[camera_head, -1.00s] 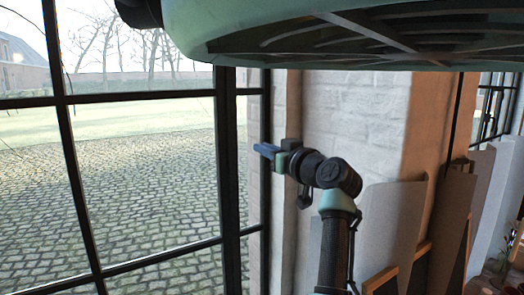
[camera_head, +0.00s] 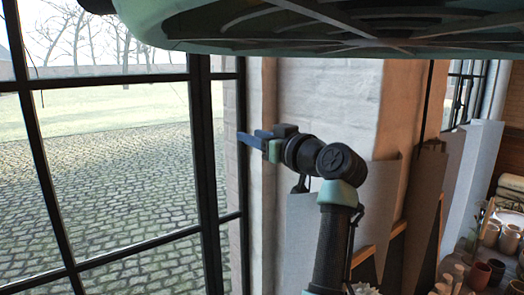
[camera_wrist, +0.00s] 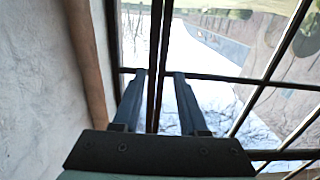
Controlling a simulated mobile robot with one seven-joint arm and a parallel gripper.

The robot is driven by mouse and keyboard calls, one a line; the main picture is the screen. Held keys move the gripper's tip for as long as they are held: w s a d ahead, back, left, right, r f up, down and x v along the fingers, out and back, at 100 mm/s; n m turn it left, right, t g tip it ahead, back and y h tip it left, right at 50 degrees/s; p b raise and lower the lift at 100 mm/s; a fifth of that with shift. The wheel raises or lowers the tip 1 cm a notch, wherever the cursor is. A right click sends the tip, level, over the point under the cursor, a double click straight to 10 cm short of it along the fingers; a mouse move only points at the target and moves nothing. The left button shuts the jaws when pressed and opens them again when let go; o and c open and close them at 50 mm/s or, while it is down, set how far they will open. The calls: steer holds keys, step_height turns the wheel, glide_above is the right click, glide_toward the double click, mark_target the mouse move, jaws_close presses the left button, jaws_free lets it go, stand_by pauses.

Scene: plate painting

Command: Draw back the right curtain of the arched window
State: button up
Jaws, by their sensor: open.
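A tall window (camera_head: 205,180) with dark metal bars and clear panes fills the left of the head view. Its arched top is out of sight. No curtain can be made out in either view. My gripper (camera_head: 241,138) points left across the window's right edge, in front of the pale wall. In the wrist view, my gripper (camera_wrist: 160,74) has two blue fingers spread apart with nothing between them. Dark window bars (camera_wrist: 157,60) run upright behind the gap between the fingers.
A white brick wall (camera_head: 330,110) stands right of the window, with an orange-brown edge. Grey panels (camera_head: 378,200) lean against it behind my arm. Pots (camera_head: 480,275) and other ware stand at the lower right. Part of my own body covers the top of the head view.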

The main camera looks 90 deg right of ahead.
steer(key=b+v, duration=0.2)
steer(key=v, duration=0.5)
steer(key=shift+s+a, duration=0.2)
steer(key=shift+s, duration=0.05)
steer(key=w+a+r+n+t+y, duration=0.15)
steer(key=w+a, duration=0.25)
steer(key=w, duration=0.4)
steer(key=w+a+r+n+t+h, duration=0.15)
steer(key=w+a, duration=0.25)
steer(key=w, duration=0.4)
steer(key=w+a+r+n+t+y, duration=0.2)
steer(key=w+a+r+t+y, duration=0.15)
steer(key=w+a, duration=1)
steer(key=w+a+r+n+t+y, duration=0.1)
steer(key=a+r+t+y, duration=0.15)
steer(key=a, duration=0.75)
steer(key=a+r+n+t+y, duration=0.1)
steer(key=a+t, duration=0.2)
steer(key=a, duration=0.7)
steer(key=s+a+r+n+t+y, duration=0.1)
steer(key=s+a+t+y, duration=0.1)
steer(key=a, duration=0.5)
steer(key=s+a+r+n+t+y, duration=0.1)
steer(key=s+a+r+n+y, duration=0.1)
steer(key=a, duration=0.6)
steer(key=s+y, duration=0.1)
steer(key=y, duration=0.1)
steer(key=shift+t+y, duration=0.4)
